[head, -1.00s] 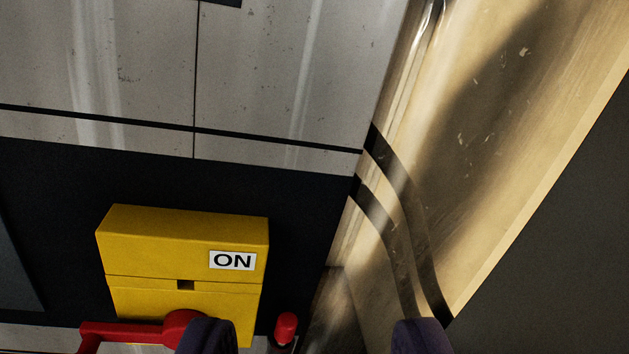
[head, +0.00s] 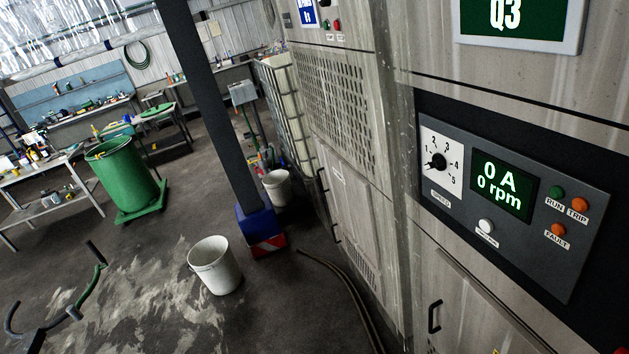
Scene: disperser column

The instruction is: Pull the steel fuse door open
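A grey steel door (head: 470,305) with a black bar handle (head: 434,316) sits low on the near cabinet, below the control panel. It looks closed, and its lower part is cut off by the picture's bottom edge. No label in view names the fuse door, so I cannot tell for sure that this is it. Another steel door (head: 352,215) with black handles at its left edge is on the cabinet farther back and also looks closed. My gripper is not in view.
The control panel (head: 535,255) has a dial, a display reading 0 A and 0 rpm, and lamps. White buckets (head: 215,268), a dark post (head: 205,95) and hoses (head: 345,285) stand or lie along the cabinets. A green bin (head: 122,180) is farther left. Stained floor lies open between.

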